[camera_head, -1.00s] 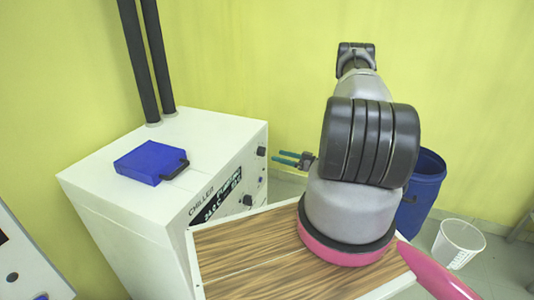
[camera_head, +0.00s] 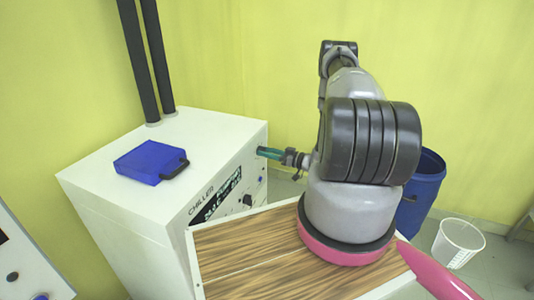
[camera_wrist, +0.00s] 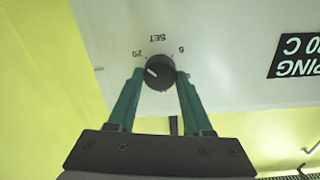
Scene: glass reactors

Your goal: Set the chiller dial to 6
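The chiller (camera_head: 130,185) is a white cabinet at the left in the head view. Its dial (camera_wrist: 159,72) is a round black knob with a white pointer line, seen upside down in the wrist view. The line points to the upper left, toward the "20" mark; a "6" mark is on the right and "SET" above. My gripper (camera_wrist: 160,76) has its green fingers on either side of the dial, very close to it. The fingers look open, with no clear grip on the knob. In the head view my gripper (camera_head: 264,153) is at the chiller's front panel, hiding the dial.
A dark display (camera_wrist: 297,58) is on the panel beside the dial. A blue case (camera_head: 150,162) lies on the chiller. A wooden-topped surface (camera_head: 240,265) is in front. A blue barrel (camera_head: 428,175) and white bucket (camera_head: 458,242) stand at the right.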

